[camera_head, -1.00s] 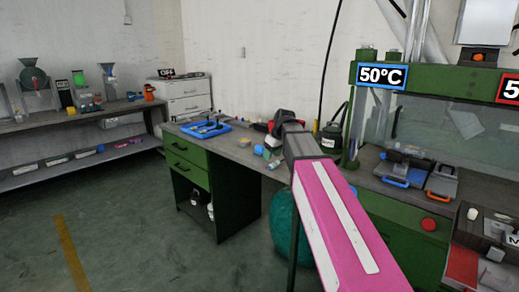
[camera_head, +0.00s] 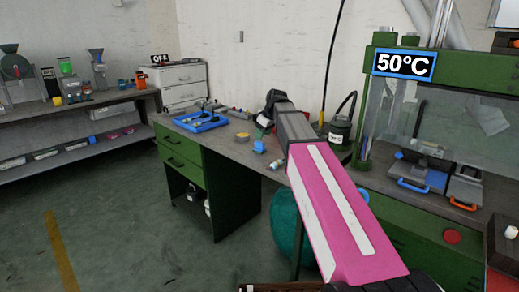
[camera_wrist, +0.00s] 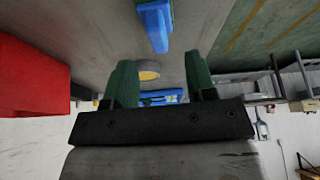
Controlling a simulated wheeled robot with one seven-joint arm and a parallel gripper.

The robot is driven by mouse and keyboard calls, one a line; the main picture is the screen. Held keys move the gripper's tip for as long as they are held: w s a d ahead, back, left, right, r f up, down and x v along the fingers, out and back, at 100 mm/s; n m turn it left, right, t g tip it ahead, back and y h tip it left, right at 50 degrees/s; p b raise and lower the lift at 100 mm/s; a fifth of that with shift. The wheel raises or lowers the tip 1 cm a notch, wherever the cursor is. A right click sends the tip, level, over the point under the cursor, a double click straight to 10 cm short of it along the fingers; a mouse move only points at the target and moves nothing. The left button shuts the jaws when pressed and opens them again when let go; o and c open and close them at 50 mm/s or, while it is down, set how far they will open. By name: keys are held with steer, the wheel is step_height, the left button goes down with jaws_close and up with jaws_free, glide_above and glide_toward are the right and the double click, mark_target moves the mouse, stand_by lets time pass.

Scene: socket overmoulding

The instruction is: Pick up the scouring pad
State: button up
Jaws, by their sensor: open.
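I cannot pick out the scouring pad for certain. A small round yellow-and-grey item (camera_head: 242,136) lies on the workbench (camera_head: 228,149). In the wrist view a yellow-topped round item (camera_wrist: 149,70) shows between the green fingers of my gripper (camera_wrist: 160,64), beyond them and nearer the left one. My gripper is open, with nothing visible held between the fingers. In the head view my arm reaches over the bench; its end hides part of the surface behind it.
A blue item (camera_head: 259,146) lies near the bench's front edge. A blue tray (camera_head: 201,122) holds tools at the bench's left. A red object (camera_wrist: 32,75) shows at the wrist view's left. A dark green canister (camera_head: 340,130) and a 50°C press (camera_head: 404,64) stand to the right.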

mark_target(259, 142)
steer(key=shift+x, duration=2.95)
steer(key=shift+d, duration=0.15)
steer(key=c, duration=0.7)
